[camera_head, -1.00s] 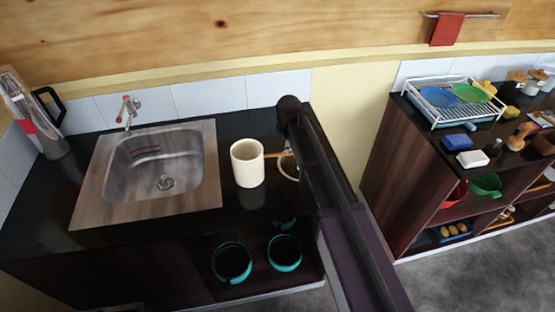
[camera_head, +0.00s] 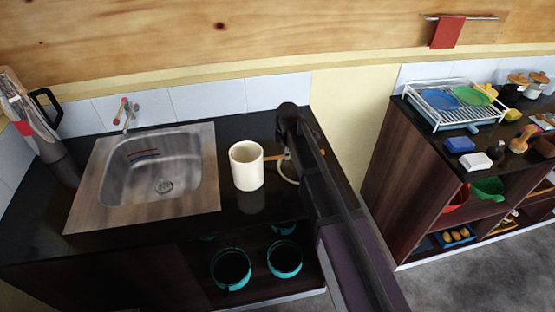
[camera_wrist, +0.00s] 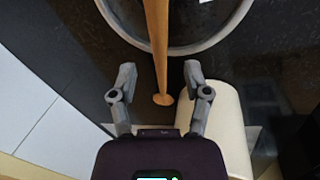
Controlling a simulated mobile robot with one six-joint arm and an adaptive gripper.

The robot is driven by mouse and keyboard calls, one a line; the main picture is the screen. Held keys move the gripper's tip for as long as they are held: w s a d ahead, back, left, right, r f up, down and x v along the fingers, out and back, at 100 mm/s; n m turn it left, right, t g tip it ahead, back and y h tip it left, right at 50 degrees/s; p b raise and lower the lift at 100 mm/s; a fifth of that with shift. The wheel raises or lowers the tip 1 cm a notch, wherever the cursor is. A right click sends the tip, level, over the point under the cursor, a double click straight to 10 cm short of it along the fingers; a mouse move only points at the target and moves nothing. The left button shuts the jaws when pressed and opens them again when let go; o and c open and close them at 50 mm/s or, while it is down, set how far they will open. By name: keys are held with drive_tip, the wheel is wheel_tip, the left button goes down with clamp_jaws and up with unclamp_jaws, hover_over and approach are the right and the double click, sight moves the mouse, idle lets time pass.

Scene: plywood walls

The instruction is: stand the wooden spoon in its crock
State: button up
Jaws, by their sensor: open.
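The cream crock (camera_head: 247,168) stands upright on the dark counter, right of the sink; its side also shows at the right of the wrist view (camera_wrist: 228,125). The wooden spoon (camera_wrist: 157,45) lies across the rim of a round grey-rimmed dish (camera_wrist: 207,42), one end sticking out toward my gripper. In the head view only a short piece of the spoon (camera_head: 275,157) shows beside the crock; my arm hides the rest. My gripper (camera_wrist: 160,80) is open, with the spoon's end between its fingers in the wrist view. I cannot tell whether they touch.
The sink (camera_head: 163,175) with its tap (camera_head: 127,110) is left of the crock. A pitcher (camera_head: 40,130) stands at the far left. Teal pots (camera_head: 231,268) sit on the shelf below. A dish rack (camera_head: 455,102) and blocks are on the right counter, across a gap.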

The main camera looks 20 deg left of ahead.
sight(283, 157)
drive_tip(key=shift+b+x, duration=1.95)
drive_tip(key=shift+x, duration=0.3)
drive_tip(key=shift+a, duration=0.15)
clamp_jaws()
